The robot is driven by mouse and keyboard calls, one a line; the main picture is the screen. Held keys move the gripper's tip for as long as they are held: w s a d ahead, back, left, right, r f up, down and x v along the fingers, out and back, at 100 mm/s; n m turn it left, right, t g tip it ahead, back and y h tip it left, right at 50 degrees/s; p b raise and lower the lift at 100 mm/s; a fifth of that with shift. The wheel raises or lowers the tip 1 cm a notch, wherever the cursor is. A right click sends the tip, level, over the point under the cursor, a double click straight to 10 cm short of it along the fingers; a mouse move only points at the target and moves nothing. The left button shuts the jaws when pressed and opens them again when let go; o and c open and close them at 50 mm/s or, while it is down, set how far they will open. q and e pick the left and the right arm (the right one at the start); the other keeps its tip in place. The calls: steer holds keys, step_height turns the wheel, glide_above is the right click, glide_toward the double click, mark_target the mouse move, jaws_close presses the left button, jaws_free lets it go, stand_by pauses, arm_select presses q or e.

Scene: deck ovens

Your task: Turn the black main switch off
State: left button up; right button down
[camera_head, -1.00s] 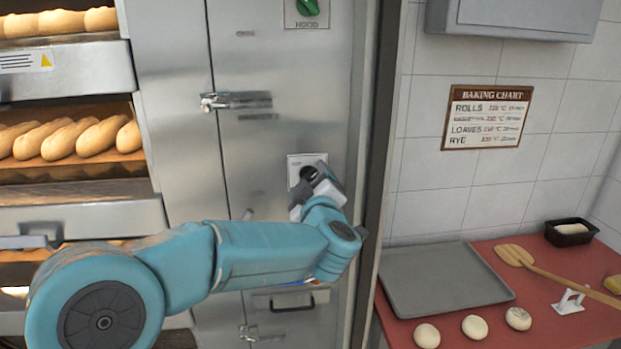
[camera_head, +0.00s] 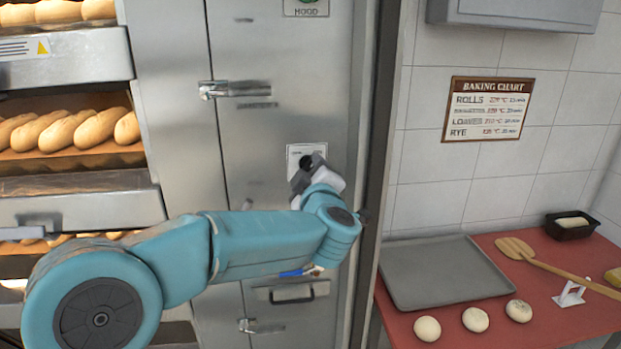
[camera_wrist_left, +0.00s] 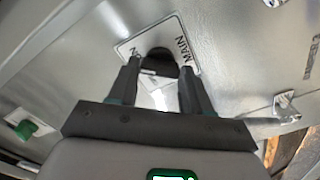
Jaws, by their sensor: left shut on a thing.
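The black main switch (camera_wrist_left: 160,60) is a dark round knob on a white plate (camera_wrist_left: 126,50) marked MAIN in the left wrist view. In the head view the knob (camera_head: 306,162) shows partly, with its plate (camera_head: 293,152) on the steel cabinet's front. My left gripper (camera_wrist_left: 157,74) has its two fingers on either side of the knob and is shut on it. In the head view the gripper (camera_head: 312,178) hides the lower part of the plate. The knob's exact pointing direction is hard to tell. My right gripper is not in view.
A HOOD plate (camera_head: 306,8) is above on the same cabinet, and a door latch (camera_head: 235,89) is to the left. Bread-filled ovens (camera_head: 70,130) stand at the far left. A red table (camera_head: 545,310) with a tray (camera_head: 440,275) and dough balls is at the right.

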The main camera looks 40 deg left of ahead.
arm_select(q)
steer(key=shift+f+n+b, duration=0.1)
steer(key=shift+n+b, duration=6.9)
steer(key=shift+n, duration=1.2)
steer(key=o, duration=1.1)
steer(key=shift+c, duration=0.2)
steer(key=b+v, duration=0.3)
steer(key=v, duration=1.3)
steer(key=shift+s+d, duration=0.15)
steer(key=shift+d, duration=0.1)
